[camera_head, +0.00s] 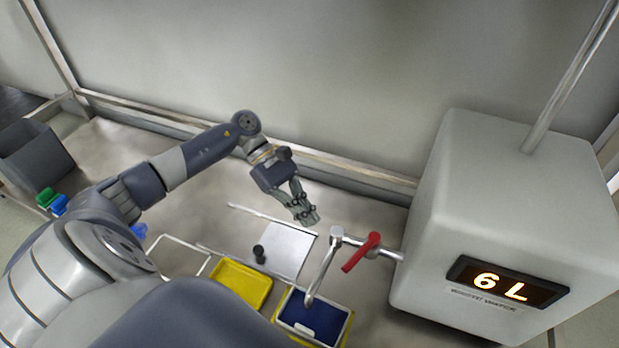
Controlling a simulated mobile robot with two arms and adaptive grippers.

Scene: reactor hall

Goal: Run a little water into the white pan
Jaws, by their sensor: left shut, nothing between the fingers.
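The tap stands left of a large grey tank (470,190). Its metal spout (322,272) slants down over a white-rimmed pan with a dark blue inside (300,332). The tap's red lever (361,252) sits on the pipe between spout and tank and slants down to the left. A flat white panel (285,243) lies behind the pan; I cannot tell whether it is a pan too. My left gripper (310,217) is shut and empty, behind and left of the spout, apart from the lever. No water stream shows. My right gripper is out of view.
The tank's display (503,286) reads 6 L. A yellow tray (242,283) lies left of the white-rimmed pan, and a small black knob-like piece (259,254) stands behind it. A grey bin (35,155) and green and blue pieces (50,200) are at far left. A rail (340,168) runs behind.

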